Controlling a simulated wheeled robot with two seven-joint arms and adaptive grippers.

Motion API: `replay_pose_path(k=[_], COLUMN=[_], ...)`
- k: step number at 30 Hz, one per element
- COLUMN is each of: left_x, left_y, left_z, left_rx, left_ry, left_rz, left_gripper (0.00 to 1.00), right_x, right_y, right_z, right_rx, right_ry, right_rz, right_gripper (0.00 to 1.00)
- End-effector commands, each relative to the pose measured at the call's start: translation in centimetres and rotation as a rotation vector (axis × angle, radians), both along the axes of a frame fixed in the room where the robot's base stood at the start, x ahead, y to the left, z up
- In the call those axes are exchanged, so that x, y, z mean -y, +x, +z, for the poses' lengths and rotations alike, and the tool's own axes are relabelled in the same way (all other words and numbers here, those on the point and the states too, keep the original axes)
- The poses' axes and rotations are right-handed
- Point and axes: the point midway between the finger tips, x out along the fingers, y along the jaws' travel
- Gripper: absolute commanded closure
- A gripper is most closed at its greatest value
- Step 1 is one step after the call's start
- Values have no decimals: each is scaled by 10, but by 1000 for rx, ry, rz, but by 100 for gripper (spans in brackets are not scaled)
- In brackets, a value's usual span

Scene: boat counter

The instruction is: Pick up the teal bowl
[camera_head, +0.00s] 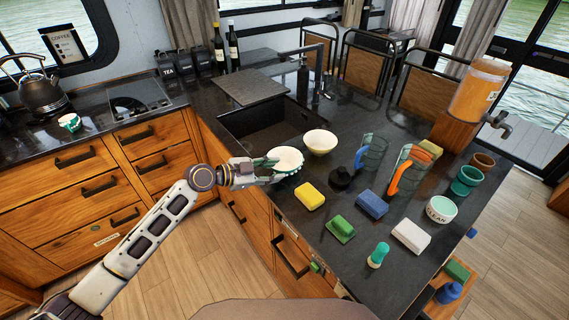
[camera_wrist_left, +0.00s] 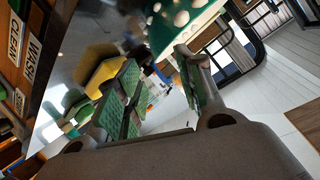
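The teal bowl (camera_head: 287,160) has a white inside and sits near the counter's left edge, beside the sink. In the left wrist view its teal outside with white dots (camera_wrist_left: 185,28) fills the top, just beyond the fingertips. My left gripper (camera_head: 272,171) is at the bowl's near left side. In the left wrist view my left gripper (camera_wrist_left: 160,62) has its green-padded fingers apart, with the bowl's lower edge by the tips. I cannot tell whether a finger touches it. My right gripper is not in view.
A cream bowl (camera_head: 320,142) stands just right of the teal bowl. A yellow sponge (camera_head: 309,196), a green brush (camera_head: 341,229) and a blue sponge (camera_head: 372,204) lie nearer. The sink (camera_head: 262,131) and black tap (camera_head: 318,72) are behind. Glass mugs (camera_head: 408,165) stand to the right.

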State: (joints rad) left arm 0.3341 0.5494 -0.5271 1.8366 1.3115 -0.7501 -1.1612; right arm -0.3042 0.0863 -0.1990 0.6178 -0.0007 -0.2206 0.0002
Motion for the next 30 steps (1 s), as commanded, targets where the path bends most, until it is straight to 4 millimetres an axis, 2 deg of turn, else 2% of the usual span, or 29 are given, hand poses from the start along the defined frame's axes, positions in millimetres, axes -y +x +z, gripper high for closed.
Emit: replay_pose_path(k=[9, 20, 30], left_x=[8, 10, 32], left_y=[4, 6, 17], left_z=[-3, -4, -12], left_rx=[2, 0, -1], left_ry=[2, 0, -2], left_rz=[1, 0, 0], left_gripper=[63, 63, 63], right_x=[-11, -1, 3], right_y=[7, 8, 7], right_z=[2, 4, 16], right_rx=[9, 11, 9], right_ry=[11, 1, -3], right_rz=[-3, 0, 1], right_gripper=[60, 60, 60])
